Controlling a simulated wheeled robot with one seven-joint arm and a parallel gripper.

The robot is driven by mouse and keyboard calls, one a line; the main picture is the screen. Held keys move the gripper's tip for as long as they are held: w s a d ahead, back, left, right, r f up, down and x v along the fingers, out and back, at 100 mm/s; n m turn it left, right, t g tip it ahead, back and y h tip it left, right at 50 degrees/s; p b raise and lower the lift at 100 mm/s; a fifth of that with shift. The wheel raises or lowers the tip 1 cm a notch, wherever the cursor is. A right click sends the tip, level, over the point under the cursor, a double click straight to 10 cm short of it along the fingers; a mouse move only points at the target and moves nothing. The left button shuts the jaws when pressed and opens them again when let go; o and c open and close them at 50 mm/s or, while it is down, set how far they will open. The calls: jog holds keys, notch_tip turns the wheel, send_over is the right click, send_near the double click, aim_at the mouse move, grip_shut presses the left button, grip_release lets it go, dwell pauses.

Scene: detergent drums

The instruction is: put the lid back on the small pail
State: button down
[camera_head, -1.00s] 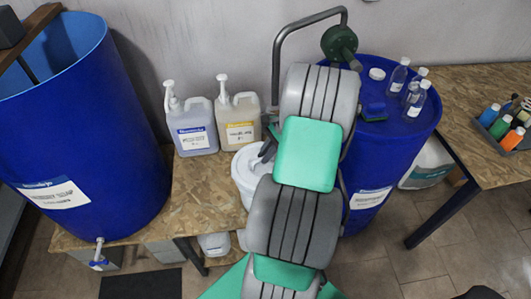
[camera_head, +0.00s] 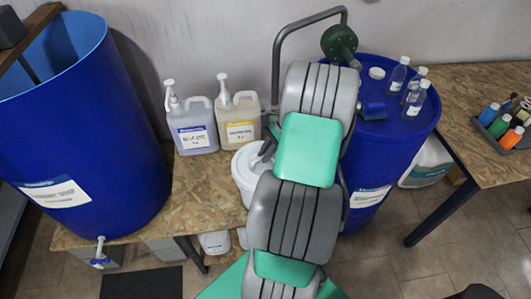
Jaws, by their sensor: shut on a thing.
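The small white pail (camera_head: 243,186) stands on the wooden bench in the middle, partly hidden behind my arm. A white round lid (camera_head: 245,160) shows at its top. I cannot tell whether it is seated on the rim or held just above it. My gripper (camera_head: 266,150) is mostly hidden by my own arm links; only a dark grey part shows at the right side of the pail's top. It is shut on the lid, over the pail.
Two pump jugs (camera_head: 192,125) (camera_head: 239,120) stand close behind the pail. A big open blue drum (camera_head: 85,120) is at left. A closed blue drum (camera_head: 395,150) with small bottles (camera_head: 414,98), a sponge (camera_head: 374,111) and a green pump (camera_head: 340,43) is at right.

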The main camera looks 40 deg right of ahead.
jog(key=c, duration=1.4)
grip_release()
jog(key=shift+o, duration=0.3)
jog(key=o, duration=0.4)
jog(key=shift+o, duration=0.2)
notch_tip(320, 180, up, 7)
jog(key=p, duration=0.6)
jog(key=shift+p, duration=0.4)
